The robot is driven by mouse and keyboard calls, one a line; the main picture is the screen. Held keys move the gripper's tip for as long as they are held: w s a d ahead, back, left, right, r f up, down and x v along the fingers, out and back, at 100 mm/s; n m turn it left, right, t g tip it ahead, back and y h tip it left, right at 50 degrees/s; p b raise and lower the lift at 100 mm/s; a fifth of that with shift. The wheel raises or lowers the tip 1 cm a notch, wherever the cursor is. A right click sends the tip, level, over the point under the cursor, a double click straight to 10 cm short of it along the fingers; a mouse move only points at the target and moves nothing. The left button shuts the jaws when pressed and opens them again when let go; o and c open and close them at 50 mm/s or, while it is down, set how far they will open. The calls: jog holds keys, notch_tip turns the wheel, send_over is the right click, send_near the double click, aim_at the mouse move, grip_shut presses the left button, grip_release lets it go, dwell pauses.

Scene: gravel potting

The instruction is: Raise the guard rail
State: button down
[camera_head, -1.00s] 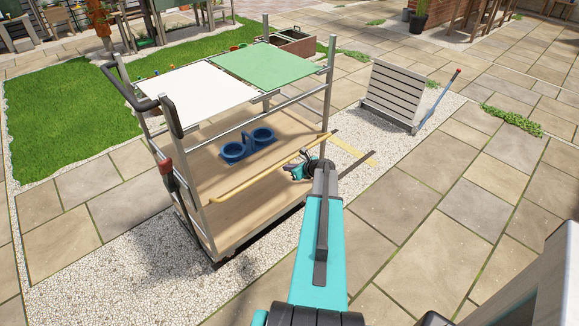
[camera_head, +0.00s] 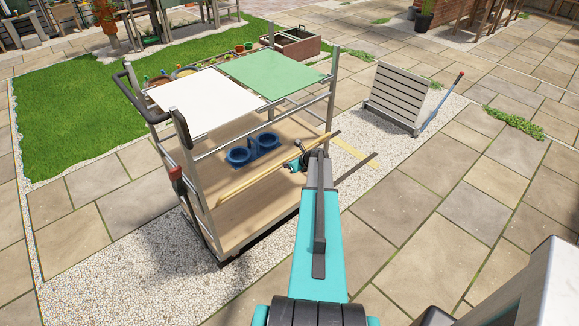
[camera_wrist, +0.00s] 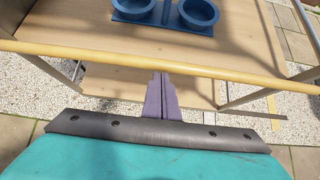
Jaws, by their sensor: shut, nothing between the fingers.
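The guard rail (camera_head: 250,185) is a thin pale-yellow bar running across the open front of the cart. In the wrist view the rail (camera_wrist: 80,51) crosses the picture from side to side. My gripper (camera_head: 299,160) is at the rail, toward its right end. In the wrist view my gripper (camera_wrist: 160,76) has its dark purple fingers closed together, empty, with their tips just below the rail's lower edge in the picture. I cannot tell whether they touch it. The cart (camera_head: 196,190) has metal posts and wooden shelves.
A blue double-cup holder (camera_head: 254,149) sits on the shelf behind the rail. White (camera_head: 203,101) and green (camera_head: 272,68) panels cover the cart's top. A slatted panel (camera_head: 396,97) stands on gravel to the right. The paving right of my arm is clear.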

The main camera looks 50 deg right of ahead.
jog(key=w+d+r+p, duration=0.1)
jog(key=w+r, duration=0.3)
jog(key=w, duration=0.4)
jog(key=shift+p, duration=0.4)
jog(key=shift+w+r, duration=0.1)
jog(key=shift+r, duration=0.1)
jog(key=s, duration=0.1)
jog(key=s+r, duration=0.1)
jog(key=s, duration=0.2)
jog(key=shift+s+a+r, duration=0.2)
jog(key=shift+s+a, duration=0.1)
notch_tip(320, 180, up, 9)
jog(key=b, duration=0.2)
jog(key=shift+s, duration=0.25)
jog(key=shift+d, duration=0.1)
dwell(0.5)
